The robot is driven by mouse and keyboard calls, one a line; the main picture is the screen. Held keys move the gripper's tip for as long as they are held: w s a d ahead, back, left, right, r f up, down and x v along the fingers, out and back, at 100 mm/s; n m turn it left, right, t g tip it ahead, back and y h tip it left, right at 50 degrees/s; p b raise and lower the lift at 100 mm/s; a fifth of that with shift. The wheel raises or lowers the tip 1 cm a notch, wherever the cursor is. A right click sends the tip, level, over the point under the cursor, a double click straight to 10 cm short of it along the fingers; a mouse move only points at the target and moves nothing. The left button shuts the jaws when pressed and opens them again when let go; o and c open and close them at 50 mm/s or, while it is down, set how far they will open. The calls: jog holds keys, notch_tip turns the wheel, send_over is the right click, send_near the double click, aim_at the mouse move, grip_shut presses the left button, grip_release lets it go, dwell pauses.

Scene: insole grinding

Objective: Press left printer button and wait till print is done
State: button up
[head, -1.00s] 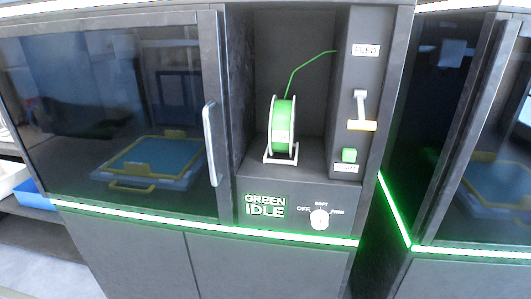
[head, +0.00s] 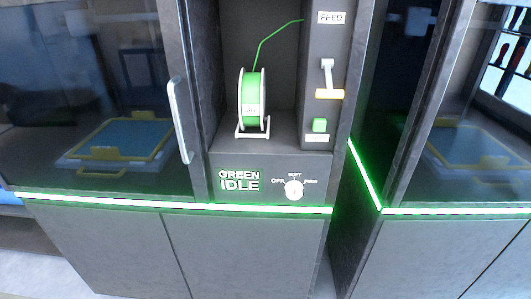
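The left printer (head: 255,170) is a dark cabinet, and its display (head: 239,181) reads "GREEN IDLE". A white knob (head: 293,189) is below, right of the display. My gripper is not in view.
The left printer's glass door (head: 90,60) with a vertical handle (head: 180,120) is shut; a blue plate with yellow trim (head: 120,135) lies behind it. A second printer (head: 460,190) stands to the right across a narrow gap. Green light strips (head: 250,208) run along the fronts.

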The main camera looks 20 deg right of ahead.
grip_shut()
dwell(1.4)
